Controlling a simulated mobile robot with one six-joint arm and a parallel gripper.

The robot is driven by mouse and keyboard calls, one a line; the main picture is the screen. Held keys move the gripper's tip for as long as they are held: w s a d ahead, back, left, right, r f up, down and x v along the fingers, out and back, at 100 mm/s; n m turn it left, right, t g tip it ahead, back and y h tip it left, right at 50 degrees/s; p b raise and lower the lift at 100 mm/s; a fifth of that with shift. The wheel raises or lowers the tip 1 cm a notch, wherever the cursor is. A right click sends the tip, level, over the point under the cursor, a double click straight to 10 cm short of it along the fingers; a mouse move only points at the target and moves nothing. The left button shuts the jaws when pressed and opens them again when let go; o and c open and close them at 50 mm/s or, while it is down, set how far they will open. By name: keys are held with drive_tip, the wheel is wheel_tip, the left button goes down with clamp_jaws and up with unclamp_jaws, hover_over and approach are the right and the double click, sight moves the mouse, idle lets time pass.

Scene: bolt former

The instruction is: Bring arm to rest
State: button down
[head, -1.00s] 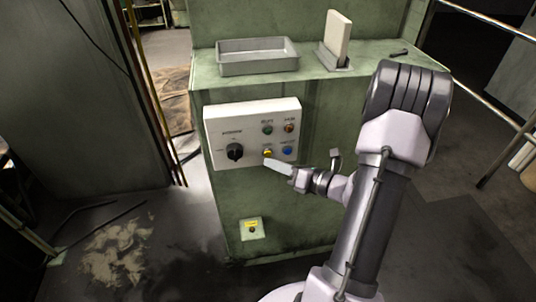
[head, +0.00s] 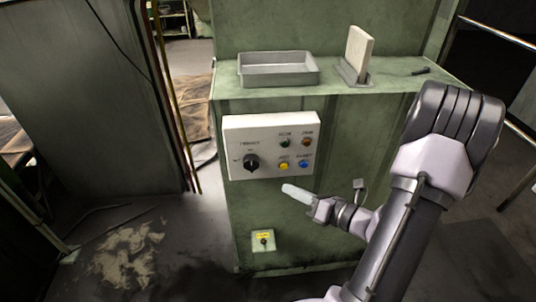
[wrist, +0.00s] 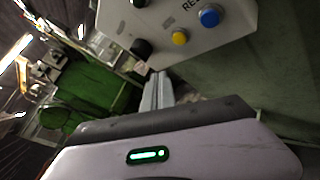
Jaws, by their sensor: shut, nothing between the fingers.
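My gripper (head: 297,194) is in front of the green machine cabinet, below the white control panel (head: 240,130). Its fingers are together, with nothing held, and point left. The fingers are apart from the panel. The panel has a black rotary knob (head: 251,163), a yellow button (head: 284,166), a blue button (head: 303,164), and a green and an orange-red one above. In the wrist view the closed fingers (wrist: 157,92) point up the picture, with the yellow button (wrist: 180,37) and blue button (wrist: 209,16) beyond them.
A grey metal tray (head: 278,80) and an upright pale plate in a holder (head: 359,50) stand on the cabinet ledge (head: 400,80). Railings are at right. Floor is open at left.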

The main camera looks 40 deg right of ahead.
drive_tip(key=s+a+r+n+g+y, duration=0.1)
drive_tip(key=a+r+n+g+y, duration=0.3)
drive_tip(key=a+n, duration=0.6)
drive_tip(key=s+a+r+n+g+y, duration=0.1)
drive_tip(key=a+r+n+g+y, duration=0.15)
drive_tip(key=a+n+g, duration=0.7)
drive_tip(key=s+a+r+n+t+h, duration=0.3)
drive_tip(key=s+a+r+n+h, duration=0.4)
drive_tip(key=n, duration=1)
drive_tip(key=shift+s+a+r+h, duration=0.25)
drive_tip(key=shift+s+r+h, duration=0.25)
drive_tip(key=shift+h, duration=0.25)
idle(3.2)
